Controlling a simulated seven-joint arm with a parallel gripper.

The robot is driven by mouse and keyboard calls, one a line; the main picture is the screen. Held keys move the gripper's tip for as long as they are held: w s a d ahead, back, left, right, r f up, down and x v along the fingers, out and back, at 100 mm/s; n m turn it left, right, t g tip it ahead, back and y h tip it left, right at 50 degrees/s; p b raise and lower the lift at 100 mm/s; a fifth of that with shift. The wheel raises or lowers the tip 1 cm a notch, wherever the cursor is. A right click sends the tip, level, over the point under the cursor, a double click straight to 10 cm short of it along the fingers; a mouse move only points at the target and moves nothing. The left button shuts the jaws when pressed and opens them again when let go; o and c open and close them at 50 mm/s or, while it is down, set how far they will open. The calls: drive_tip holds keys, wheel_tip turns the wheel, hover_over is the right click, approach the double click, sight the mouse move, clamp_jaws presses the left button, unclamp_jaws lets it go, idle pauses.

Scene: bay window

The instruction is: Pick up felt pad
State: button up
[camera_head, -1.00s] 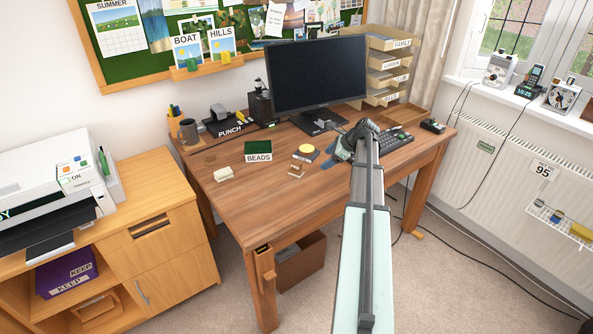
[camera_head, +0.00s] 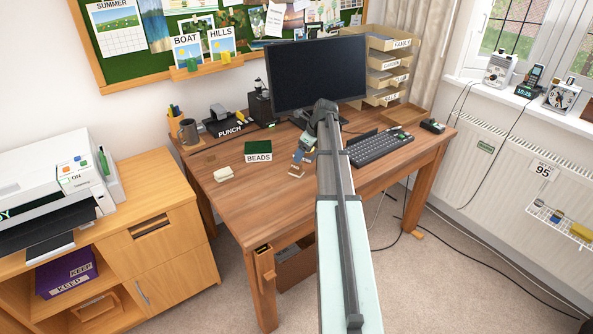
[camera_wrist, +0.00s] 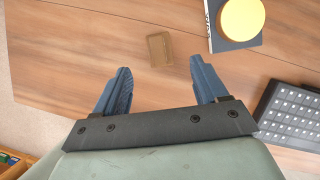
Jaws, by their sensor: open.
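A yellow round disc (camera_wrist: 240,18) lies on a dark flat box with white lettering (camera_wrist: 226,44) at the top right of the wrist view. A small brown rectangular piece (camera_wrist: 160,49) lies on the desk, left of the box. I cannot tell for sure which is the felt pad; the disc looks most like a pad. My gripper (camera_wrist: 160,72) is open and empty, its blue fingers apart. The brown piece is just beyond and between the fingertips in the picture. In the head view my gripper (camera_head: 304,148) hides the disc.
The wooden desk (camera_head: 235,207) carries a keyboard (camera_head: 380,147) on the right, a monitor (camera_head: 318,72) behind, a green BEADS box (camera_head: 258,151) and a whitish block (camera_head: 223,174) on the left. The desk's front left is bare.

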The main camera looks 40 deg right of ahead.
sight(296, 169)
drive_tip(key=shift+x, duration=4.35)
drive_tip(key=shift+a, duration=0.1)
drive_tip(key=shift+c, duration=0.2)
drive_tip(key=c, duration=1.1)
wheel_tip(296, 169, up, 10)
drive_tip(key=shift+r, duration=0.1)
drive_tip(key=o, duration=0.4)
drive_tip(key=c, duration=0.3)
